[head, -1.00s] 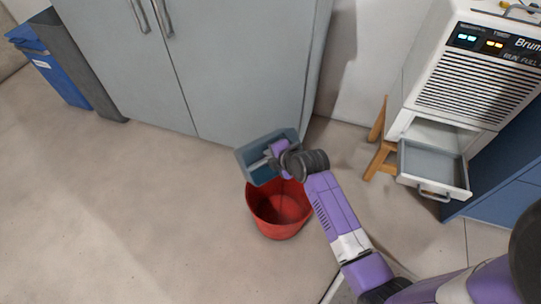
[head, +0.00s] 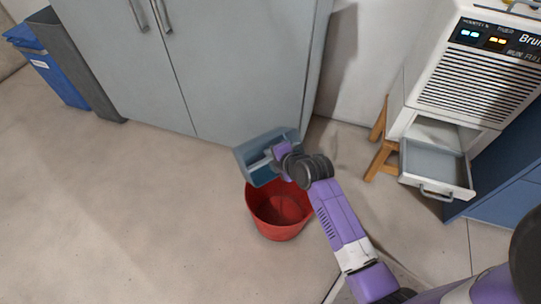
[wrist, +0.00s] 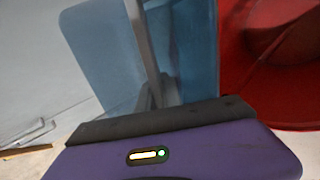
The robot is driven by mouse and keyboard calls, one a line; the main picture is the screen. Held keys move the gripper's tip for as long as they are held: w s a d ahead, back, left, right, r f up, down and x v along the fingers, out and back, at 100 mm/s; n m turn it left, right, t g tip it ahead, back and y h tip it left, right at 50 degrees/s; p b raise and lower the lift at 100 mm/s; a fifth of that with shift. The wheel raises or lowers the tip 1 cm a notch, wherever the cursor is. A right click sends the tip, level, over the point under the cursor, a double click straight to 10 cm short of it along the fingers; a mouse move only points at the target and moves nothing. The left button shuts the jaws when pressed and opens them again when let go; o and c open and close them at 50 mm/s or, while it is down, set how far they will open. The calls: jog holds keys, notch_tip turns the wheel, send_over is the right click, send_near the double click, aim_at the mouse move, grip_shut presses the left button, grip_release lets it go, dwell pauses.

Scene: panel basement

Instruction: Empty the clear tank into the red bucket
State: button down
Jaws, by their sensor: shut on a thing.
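The clear tank (head: 250,149) is a bluish see-through box with a bar across it, and it hangs over the back rim of the red bucket. My gripper (head: 269,160) is shut on the tank's bar. In the wrist view the tank (wrist: 92,45) fills the upper middle, with the bar running away from my fingers (wrist: 150,98). The red bucket (head: 279,231) stands upright on the floor, its back rim partly hidden by the tank. It also shows in the wrist view (wrist: 240,75). A darker patch lies inside the bucket; I cannot tell whether it is water.
Grey cabinets (head: 240,75) stand close behind the tank. At right, a white dehumidifier (head: 480,85) has its grey drawer (head: 435,165) pulled out, beside a wooden stool (head: 382,160). A blue bin (head: 55,70) stands at far left. The floor (head: 130,210) left of the bucket is clear.

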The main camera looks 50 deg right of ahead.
jog(key=shift+s+t+h+b, duration=0.1)
jog(key=shift+t+h+b, duration=0.2)
jog(key=shift+t+b, duration=1.35)
dwell(0.8)
jog(key=shift+s+a+f+h+b, duration=0.1)
jog(key=shift+s+f+h+b, duration=0.3)
jog(key=shift+b, duration=3.35)
jog(key=shift+s+a+f+t, duration=0.1)
jog(key=shift+a+f+t, duration=0.25)
jog(key=shift+t, duration=0.4)
jog(key=shift+s+f+t, duration=0.25)
jog(key=shift+f+t, duration=0.05)
jog(key=shift+t, duration=0.1)
jog(key=shift+s+a+f+t+h, duration=0.15)
jog(key=shift+s+f+t+h, duration=0.1)
jog(key=shift+f+t+h, duration=0.2)
jog(key=shift+s+t+h, duration=0.2)
jog(key=shift+t+h, duration=0.05)
jog(key=shift+t, duration=0.2)
jog(key=shift+s, duration=0.1)
jog(key=shift+s+r+t, duration=0.1)
jog(key=shift+s+t, duration=0.15)
jog(key=shift+t, duration=0.35)
jog(key=shift+s+r+t+h, duration=0.15)
jog(key=shift+s+t+h, duration=0.05)
jog(key=shift+t+h, duration=0.1)
